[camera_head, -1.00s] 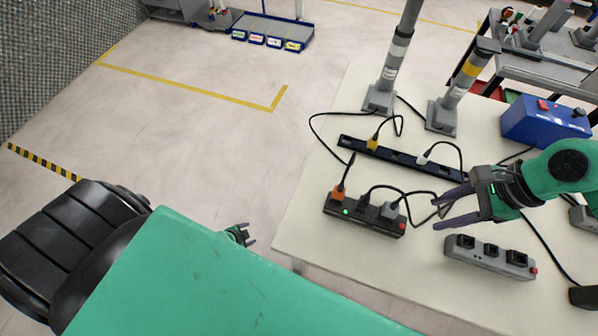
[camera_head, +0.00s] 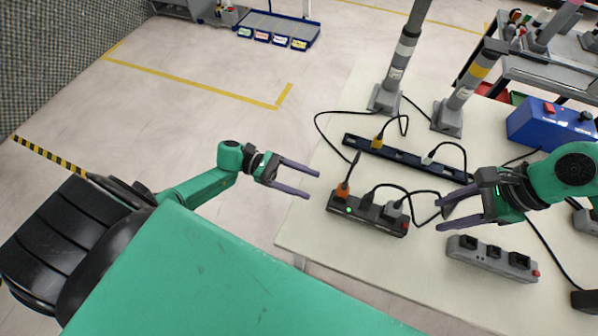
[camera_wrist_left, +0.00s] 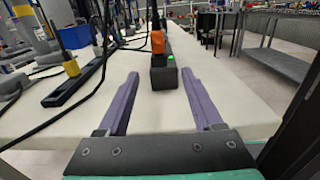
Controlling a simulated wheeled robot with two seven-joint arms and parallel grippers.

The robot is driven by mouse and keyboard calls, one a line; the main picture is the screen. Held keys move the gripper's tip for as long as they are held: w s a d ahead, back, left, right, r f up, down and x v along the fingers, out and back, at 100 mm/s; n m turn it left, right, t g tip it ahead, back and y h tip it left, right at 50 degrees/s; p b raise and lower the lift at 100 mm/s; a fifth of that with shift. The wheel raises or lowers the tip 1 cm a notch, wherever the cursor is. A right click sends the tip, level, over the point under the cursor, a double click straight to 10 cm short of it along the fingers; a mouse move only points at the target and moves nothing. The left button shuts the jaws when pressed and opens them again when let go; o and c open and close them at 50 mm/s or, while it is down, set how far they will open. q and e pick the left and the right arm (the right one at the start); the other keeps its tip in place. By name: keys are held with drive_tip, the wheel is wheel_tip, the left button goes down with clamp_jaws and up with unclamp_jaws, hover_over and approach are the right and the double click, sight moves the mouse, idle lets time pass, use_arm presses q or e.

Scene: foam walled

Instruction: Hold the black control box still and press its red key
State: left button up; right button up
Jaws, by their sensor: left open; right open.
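The black control box (camera_head: 367,222) lies on the table's left part, with an orange plug (camera_head: 342,193) in it and a lit green light. A small red key (camera_head: 404,225) is at its right end. My left gripper (camera_head: 312,185) is open and empty, its fingertips just left of the box, apart from it. In the left wrist view the box's near end (camera_wrist_left: 163,79) lies straight ahead between the open fingers (camera_wrist_left: 160,76). My right gripper (camera_head: 441,217) is open and empty, just right of the box's red-key end; contact cannot be told.
A grey socket strip (camera_head: 490,257) with its own red key lies near the front edge of the table (camera_head: 330,248). A longer black strip (camera_head: 405,157) lies behind, with cables looping between. Two grey posts and a blue box (camera_head: 548,124) stand farther back.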

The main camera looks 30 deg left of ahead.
sight(354, 203)
use_arm(q)
drive_tip(key=d, duration=0.8)
drive_tip(key=w+d, duration=0.1)
drive_tip(key=d, duration=0.4)
drive_tip(key=shift+d, duration=0.1)
clamp_jaws()
use_arm(e)
clamp_jaws()
idle(0.9)
